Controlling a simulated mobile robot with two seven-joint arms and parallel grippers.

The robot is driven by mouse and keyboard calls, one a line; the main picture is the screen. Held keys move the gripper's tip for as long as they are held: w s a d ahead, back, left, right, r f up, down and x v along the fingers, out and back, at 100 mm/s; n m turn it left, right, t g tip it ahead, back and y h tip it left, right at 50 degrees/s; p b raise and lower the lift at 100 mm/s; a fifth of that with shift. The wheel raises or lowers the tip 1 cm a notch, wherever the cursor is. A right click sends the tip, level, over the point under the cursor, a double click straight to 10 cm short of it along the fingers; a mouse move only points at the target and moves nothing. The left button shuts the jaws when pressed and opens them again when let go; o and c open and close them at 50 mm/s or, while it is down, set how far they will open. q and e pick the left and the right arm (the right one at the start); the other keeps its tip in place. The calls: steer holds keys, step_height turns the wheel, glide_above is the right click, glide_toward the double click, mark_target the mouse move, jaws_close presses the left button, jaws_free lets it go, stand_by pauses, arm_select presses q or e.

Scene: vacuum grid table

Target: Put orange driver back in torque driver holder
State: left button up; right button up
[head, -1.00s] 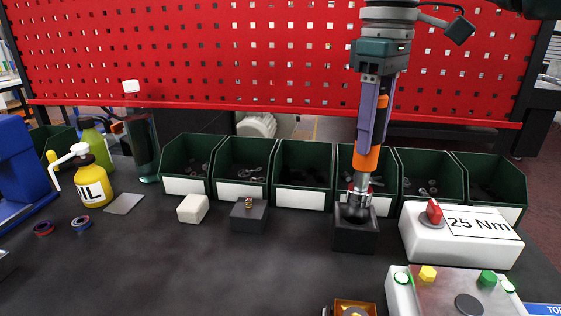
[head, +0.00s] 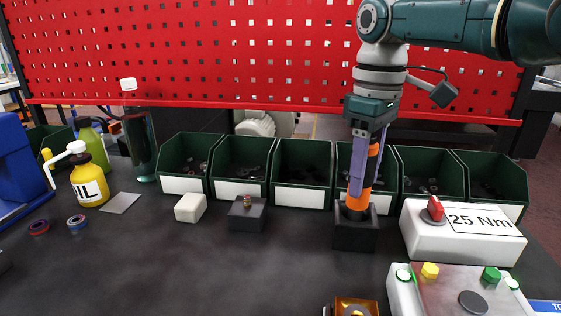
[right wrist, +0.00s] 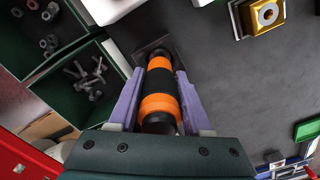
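The orange driver (head: 366,192), with orange bands and a black grip, stands upright with its lower end in the dark block-shaped torque driver holder (head: 355,238). Its shaft and tip are hidden inside the holder. My right gripper (head: 364,188) comes from above, and its purple fingers are around the driver's handle. In the right wrist view the driver (right wrist: 159,104) lies between both fingers, which appear to press on its sides, and the holder (right wrist: 152,53) shows beyond it. My left gripper is not in view.
Green bins (head: 303,178) with small parts stand close behind the holder. A white 25 Nm box (head: 430,243) is just right of it. A white block (head: 189,207) and a dark block (head: 247,217) stand left. The table's front left is clear.

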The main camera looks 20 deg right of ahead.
steer(key=o, duration=0.4)
steer(key=shift+r, duration=0.5)
step_height(320, 180, up, 11)
steer(key=shift+r+p, duration=0.2)
steer(key=shift+p, duration=0.35)
